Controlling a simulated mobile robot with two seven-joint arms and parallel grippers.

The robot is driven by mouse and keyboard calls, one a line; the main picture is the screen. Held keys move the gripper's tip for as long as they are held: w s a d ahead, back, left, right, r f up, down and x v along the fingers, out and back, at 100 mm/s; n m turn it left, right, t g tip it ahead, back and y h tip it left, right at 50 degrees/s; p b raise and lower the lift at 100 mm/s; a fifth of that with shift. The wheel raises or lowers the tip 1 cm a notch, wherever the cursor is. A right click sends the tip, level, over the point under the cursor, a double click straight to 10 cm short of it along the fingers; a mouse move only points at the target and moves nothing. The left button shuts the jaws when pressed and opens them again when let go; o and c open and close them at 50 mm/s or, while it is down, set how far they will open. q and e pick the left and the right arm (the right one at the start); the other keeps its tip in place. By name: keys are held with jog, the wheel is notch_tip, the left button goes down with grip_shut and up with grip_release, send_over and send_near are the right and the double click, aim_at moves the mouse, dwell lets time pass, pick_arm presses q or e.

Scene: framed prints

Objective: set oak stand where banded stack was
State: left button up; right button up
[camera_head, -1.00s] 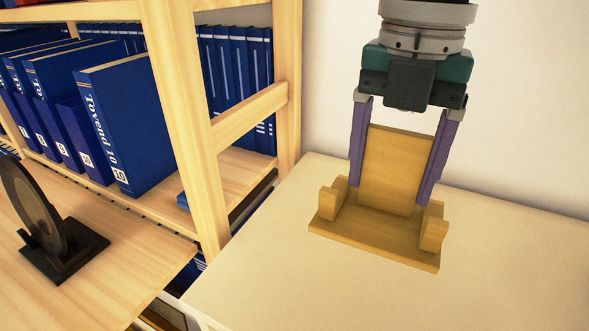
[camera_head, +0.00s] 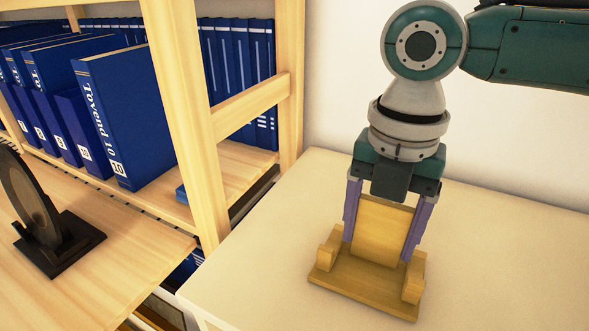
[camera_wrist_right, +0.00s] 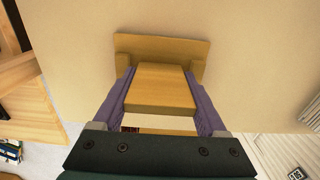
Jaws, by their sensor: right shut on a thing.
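The oak stand (camera_head: 362,283) is a light wooden piece with a flat base, an upright back board and two small blocks at its front corners. It is upright at the pale table top (camera_head: 480,262) in the head view; I cannot tell whether its base touches the surface. My right gripper (camera_head: 382,232) points down with its purple fingers shut on both side edges of the back board. The right wrist view also shows the stand (camera_wrist_right: 160,88) between the fingers (camera_wrist_right: 160,100). No banded stack is seen. My left gripper is not in view.
A wooden shelf (camera_head: 190,110) with several blue binders (camera_head: 120,115) stands on the left. A dark round plate on a black stand (camera_head: 40,215) sits on the wooden desk (camera_head: 110,280). The table right of the oak stand is clear. A white wall is behind.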

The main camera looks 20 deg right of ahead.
jog(key=o, duration=1.4)
jog(key=shift+f, duration=0.1)
jog(key=shift+o, duration=0.2)
notch_tip(320, 180, up, 12)
jog(key=p, duration=0.2)
jog(key=shift+p, duration=0.3)
jog(key=s+a+f+m+t+y, duration=0.1)
jog(key=s+a+f+m, duration=0.2)
jog(key=m, duration=0.2)
jog(key=s+a+f+m+t+y, duration=0.1)
jog(key=s+a+f+m, duration=0.2)
jog(key=m, duration=0.3)
jog(key=s+a+f+m+t, duration=0.1)
jog(key=s+a+f+m, duration=0.2)
jog(key=s+a+m, duration=0.1)
jog(key=shift+s+f+m+y, duration=0.1)
jog(key=shift+s+m+y, duration=0.3)
jog(key=shift+m, duration=0.5)
jog(key=s+d+m+h, duration=0.1)
jog(key=d+m, duration=0.1)
jog(key=s+d+m, duration=0.2)
jog(key=m, duration=0.1)
jog(key=s+d+f+m+h, duration=0.1)
jog(key=s+d+m, duration=0.1)
jog(key=d, duration=0.1)
jog(key=shift+s+t+h, duration=0.15)
jog(key=shift+t+h, duration=0.15)
